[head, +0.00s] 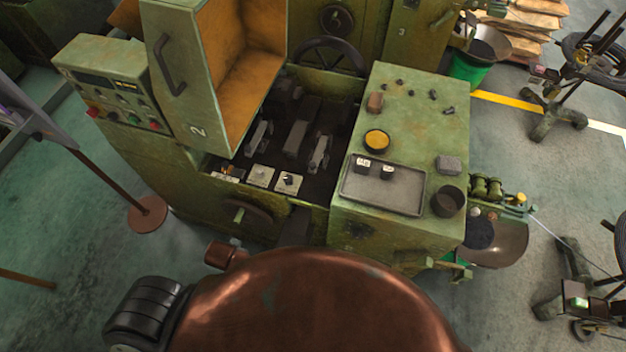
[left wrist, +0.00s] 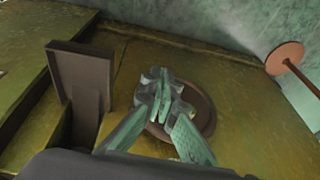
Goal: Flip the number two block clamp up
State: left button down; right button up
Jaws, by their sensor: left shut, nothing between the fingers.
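In the head view, the green machine's open bay holds several grey metal blocks and lever-like pieces (head: 297,138). I cannot tell which is the number two block clamp; no number on them is readable. A dark upright plate (head: 294,228) stands at the machine's front, and a brown plate also shows in the left wrist view (left wrist: 82,75). My left gripper (left wrist: 160,95) is shut and empty, over or in front of a round brown disc (left wrist: 207,115), beside that plate and apart from it. My right gripper is not in view.
A control box (head: 110,80) is farther left. A green cabinet (head: 415,115) with a grey tray (head: 385,192) stands right. A post's round foot (head: 147,214) is on the floor at left.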

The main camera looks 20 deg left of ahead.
pick_arm(q)
notch_tip(320, 180, up, 10)
jog(key=w+a+m+t+y, duration=0.1)
jog(key=w+a+m, duration=0.1)
jog(key=w, duration=0.1)
jog(key=w+r+m+t+y, duration=0.3)
jog(key=w+r+m+t, duration=0.1)
jog(key=w+m, duration=0.65)
jog(key=w+d+m+t+h, duration=0.2)
jog(key=w+d+m+t, duration=0.1)
jog(key=d+m, duration=0.7)
jog(key=w+d+f+m+t+h, duration=0.1)
jog(key=w+d+m+t+h, duration=0.2)
jog(key=w+d+m, duration=0.3)
jog(key=d+m, duration=0.4)
jog(key=m, duration=0.3)
jog(key=shift+w+d+f+p, duration=0.2)
jog(key=shift+f+p, duration=0.1)
jog(key=shift+p, duration=0.1)
